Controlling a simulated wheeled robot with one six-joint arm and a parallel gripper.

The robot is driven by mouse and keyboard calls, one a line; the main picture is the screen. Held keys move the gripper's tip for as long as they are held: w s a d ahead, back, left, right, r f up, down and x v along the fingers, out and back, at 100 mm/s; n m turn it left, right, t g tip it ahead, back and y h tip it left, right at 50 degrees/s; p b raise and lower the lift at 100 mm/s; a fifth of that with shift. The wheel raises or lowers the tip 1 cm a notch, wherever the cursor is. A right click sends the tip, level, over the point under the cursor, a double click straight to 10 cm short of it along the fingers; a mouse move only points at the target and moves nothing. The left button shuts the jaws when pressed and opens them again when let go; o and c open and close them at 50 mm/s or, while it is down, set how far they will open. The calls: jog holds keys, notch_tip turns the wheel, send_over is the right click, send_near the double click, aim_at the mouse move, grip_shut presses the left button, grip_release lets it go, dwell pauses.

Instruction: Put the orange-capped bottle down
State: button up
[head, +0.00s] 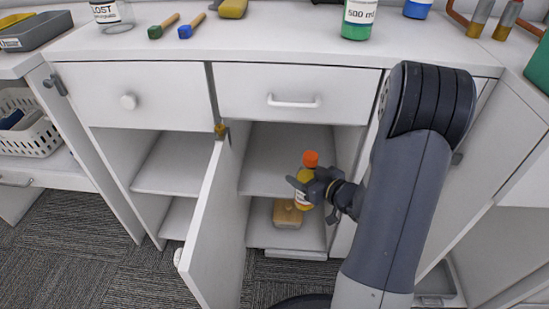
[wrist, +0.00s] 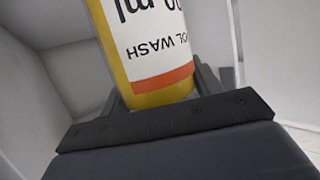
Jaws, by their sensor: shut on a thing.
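The orange-capped bottle (head: 311,159) is yellow with a white label and is held roughly upright inside the open lower cabinet. My gripper (head: 309,189) is shut around its body. In the wrist view the bottle (wrist: 165,97) fills the middle, between the dark fingers of the gripper (wrist: 160,90), and its label reads upside down. In the head view the bottle hangs in front of the cabinet's shelf (head: 270,178); I cannot tell whether its base touches anything.
A tan block-like object (head: 288,221) sits on the cabinet floor just below and left of the bottle. The open cabinet door (head: 214,235) stands to the left. Drawers (head: 295,93) are above. The countertop (head: 270,40) holds a green-based bottle (head: 357,25) and brushes.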

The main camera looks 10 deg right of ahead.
jog(key=r+b+x, duration=0.1)
jog(key=b+x, duration=0.5)
jog(key=x, duration=1)
jog(key=shift+w, duration=0.15)
jog(key=shift+r, duration=0.1)
jog(key=shift+f, duration=0.2)
jog(key=o, duration=1.3)
